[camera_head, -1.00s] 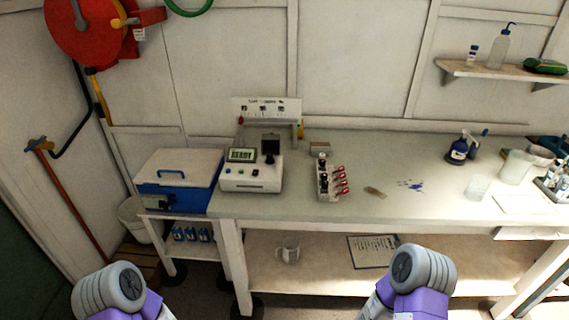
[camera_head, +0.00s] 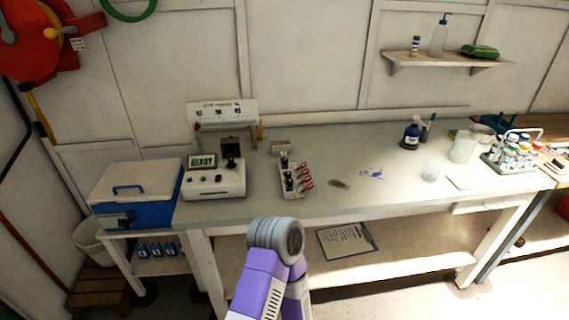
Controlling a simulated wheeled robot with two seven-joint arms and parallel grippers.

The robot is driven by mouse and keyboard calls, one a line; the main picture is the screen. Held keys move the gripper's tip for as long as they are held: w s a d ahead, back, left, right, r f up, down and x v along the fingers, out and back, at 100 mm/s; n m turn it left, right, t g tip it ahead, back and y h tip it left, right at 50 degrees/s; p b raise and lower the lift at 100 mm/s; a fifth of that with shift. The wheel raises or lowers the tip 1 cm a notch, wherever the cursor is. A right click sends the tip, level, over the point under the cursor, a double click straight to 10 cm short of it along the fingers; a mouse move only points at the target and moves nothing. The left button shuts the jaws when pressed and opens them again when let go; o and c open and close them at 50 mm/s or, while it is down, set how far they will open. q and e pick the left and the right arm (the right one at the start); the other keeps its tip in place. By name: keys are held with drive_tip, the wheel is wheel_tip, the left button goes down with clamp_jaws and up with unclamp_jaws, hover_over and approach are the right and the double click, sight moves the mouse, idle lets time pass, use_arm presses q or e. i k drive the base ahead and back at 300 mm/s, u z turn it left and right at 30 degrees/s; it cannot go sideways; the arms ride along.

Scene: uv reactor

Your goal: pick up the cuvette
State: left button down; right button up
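I cannot pick out a cuvette with certainty. A small white rack (camera_head: 292,192) on the bench holds dark-topped items and red-capped vials (camera_head: 305,176), too small to tell apart. To its left stands a white instrument (camera_head: 214,182) with a screen reading READY (camera_head: 202,161) and a dark upright part (camera_head: 231,150). A purple and grey arm link of mine rises at the bottom centre, in front of the bench. Neither gripper shows.
A blue and white cooler (camera_head: 137,192) stands left. A clipboard (camera_head: 346,241) lies below. The bench centre is mostly clear.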

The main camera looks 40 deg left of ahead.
sight(230, 161)
drive_tip(key=z, duration=0.05)
drive_tip(key=i, duration=0.95)
drive_tip(key=u, duration=2.1)
